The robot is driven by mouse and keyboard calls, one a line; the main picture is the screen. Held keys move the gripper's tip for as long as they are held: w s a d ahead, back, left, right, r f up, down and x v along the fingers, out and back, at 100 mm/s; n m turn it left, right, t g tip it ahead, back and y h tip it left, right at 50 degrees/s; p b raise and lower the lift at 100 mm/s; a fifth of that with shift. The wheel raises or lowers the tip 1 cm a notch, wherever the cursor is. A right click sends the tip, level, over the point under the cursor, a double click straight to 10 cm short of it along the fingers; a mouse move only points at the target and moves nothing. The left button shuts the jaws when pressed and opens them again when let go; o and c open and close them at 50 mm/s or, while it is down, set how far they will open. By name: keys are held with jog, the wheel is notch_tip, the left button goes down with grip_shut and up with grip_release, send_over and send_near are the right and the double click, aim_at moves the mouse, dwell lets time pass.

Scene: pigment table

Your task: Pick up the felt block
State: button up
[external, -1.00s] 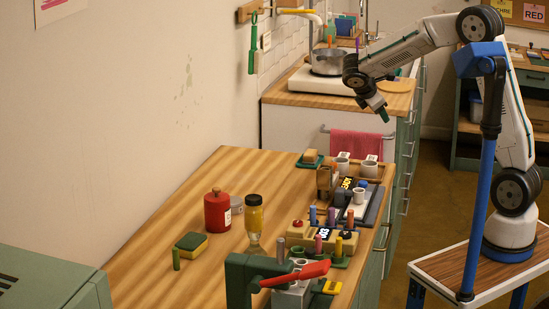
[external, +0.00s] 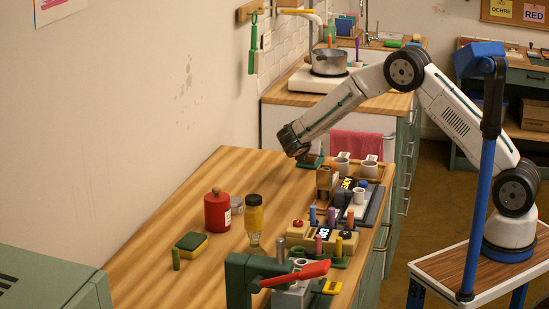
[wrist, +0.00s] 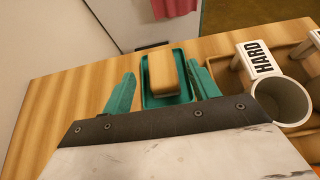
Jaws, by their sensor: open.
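A tan block with rounded edges, which I take to be the felt block (wrist: 162,73), rests on a small green tray (wrist: 152,101) in the wrist view. My gripper (wrist: 161,72) is open, its two green fingers reaching toward the left and right of the block, with nothing held. I cannot tell how high the fingertips are above the table. In the external view, my gripper (external: 306,157) is over the far end of the wooden table, and its wrist hides most of the block. Part of the tray (external: 311,165) still shows there.
In the external view, a red canister (external: 217,212), a yellow jar (external: 254,222) and a green-yellow sponge (external: 191,245) stand nearer. Bare wood (external: 245,172) lies left of the tray.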

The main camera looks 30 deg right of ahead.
jog(key=x, duration=0.4)
jog(key=shift+d+f, duration=0.1)
jog(key=c, duration=1)
